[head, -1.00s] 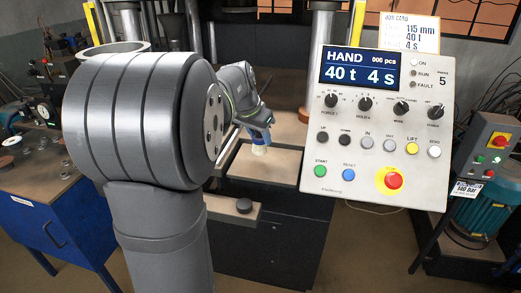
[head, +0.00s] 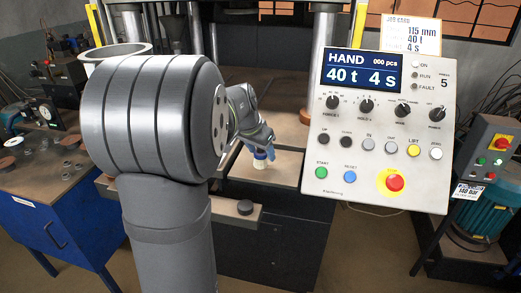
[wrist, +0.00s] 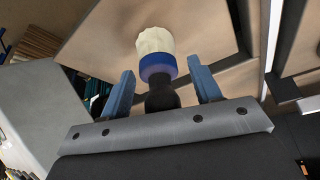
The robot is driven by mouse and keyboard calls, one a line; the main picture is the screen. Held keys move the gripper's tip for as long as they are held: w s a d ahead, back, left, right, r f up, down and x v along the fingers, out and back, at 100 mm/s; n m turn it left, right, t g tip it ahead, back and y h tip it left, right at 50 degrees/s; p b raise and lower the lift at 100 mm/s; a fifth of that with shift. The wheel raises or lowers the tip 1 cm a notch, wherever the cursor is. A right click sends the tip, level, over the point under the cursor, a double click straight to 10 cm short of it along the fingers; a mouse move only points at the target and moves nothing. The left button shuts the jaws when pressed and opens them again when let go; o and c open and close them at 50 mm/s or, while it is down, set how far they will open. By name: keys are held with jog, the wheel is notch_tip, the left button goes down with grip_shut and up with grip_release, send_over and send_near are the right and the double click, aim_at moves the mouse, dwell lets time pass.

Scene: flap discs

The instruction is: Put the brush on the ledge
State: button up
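The brush (wrist: 155,52) has cream bristles, a blue band and a black handle. In the head view the brush (head: 260,163) is upright, bristles down, at a tan plate (head: 285,172) on the machine; I cannot tell whether the bristles touch it. In the wrist view my gripper (wrist: 162,66) has its two blue fingers on either side of the brush, with a visible gap on both sides. The handle runs back between the fingers. In the head view my gripper (head: 260,153) is low over the plate. I cannot tell for certain which surface is the ledge.
A narrow tan bar (head: 222,213) with a dark puck (head: 245,207) sits in front of the plate. A large control panel (head: 385,130) stands close on the right. A blue bench (head: 50,225) with parts is on the left. Metal columns rise behind the plate.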

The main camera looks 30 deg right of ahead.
jog(key=shift+r, duration=0.3)
jog(key=v, duration=1.2)
jog(key=shift+f, duration=0.15)
jog(key=x, duration=1.2)
jog(key=shift+d+r, duration=0.1)
jog(key=shift+r, duration=1.8)
